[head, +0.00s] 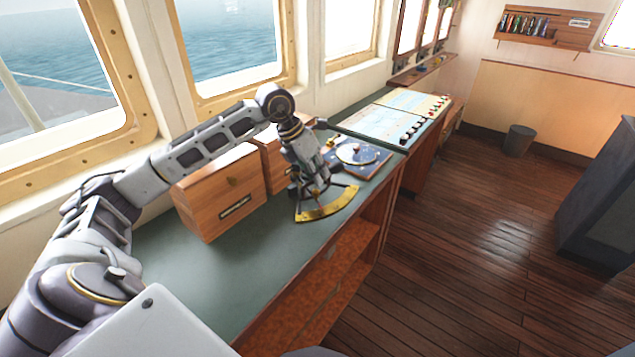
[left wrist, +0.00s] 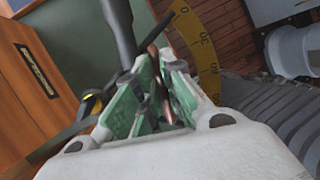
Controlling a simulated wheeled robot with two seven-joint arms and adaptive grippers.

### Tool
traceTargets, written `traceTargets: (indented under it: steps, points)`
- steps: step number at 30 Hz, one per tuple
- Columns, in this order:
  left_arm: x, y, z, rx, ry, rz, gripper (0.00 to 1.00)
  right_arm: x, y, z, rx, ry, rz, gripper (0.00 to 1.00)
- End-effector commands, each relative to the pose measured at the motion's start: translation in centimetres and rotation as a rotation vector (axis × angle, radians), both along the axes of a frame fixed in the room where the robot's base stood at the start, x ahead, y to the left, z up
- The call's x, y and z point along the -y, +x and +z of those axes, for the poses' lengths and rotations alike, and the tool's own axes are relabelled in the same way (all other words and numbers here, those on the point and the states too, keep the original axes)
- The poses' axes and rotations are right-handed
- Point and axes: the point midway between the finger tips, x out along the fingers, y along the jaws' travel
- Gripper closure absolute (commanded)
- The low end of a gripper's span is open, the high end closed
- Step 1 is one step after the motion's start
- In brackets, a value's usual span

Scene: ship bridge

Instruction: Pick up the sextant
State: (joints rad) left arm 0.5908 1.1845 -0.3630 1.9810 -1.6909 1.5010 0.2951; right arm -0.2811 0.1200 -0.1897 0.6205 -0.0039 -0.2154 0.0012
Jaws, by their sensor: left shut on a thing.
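The sextant (head: 328,207) is a brass-yellow arc with dark parts, at the front edge of the green-topped counter in the head view. My left gripper (head: 311,190) comes down on it from above and is shut on part of its frame. In the left wrist view, the green finger pads of the left gripper (left wrist: 160,95) close around a thin part. The sextant's numbered yellow arc (left wrist: 196,45) shows just beyond the fingers. Whether the sextant touches the counter cannot be told. My right gripper is not in view.
A wooden box (head: 222,192) stands left of the sextant, with another box behind my arm. A blue chart (head: 362,156) with a round instrument lies beyond it. The green counter (head: 215,272) is bare in front. Wooden floor (head: 470,250) lies to the right.

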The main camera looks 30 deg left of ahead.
Motion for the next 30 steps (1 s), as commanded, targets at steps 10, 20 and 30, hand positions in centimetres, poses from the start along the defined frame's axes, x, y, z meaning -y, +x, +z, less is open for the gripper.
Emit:
traceTargets:
  steps: [10,20,30]
  points:
    - [0.0,0.1,1.9,0.005,-0.002,-0.001,1.0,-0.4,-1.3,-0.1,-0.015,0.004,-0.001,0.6]
    - [0.0,0.0,2.0,0.005,-0.002,0.0,1.0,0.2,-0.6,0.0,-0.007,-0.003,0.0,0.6]
    - [0.0,0.0,2.0,0.005,-0.002,0.0,1.0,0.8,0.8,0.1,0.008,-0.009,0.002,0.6]
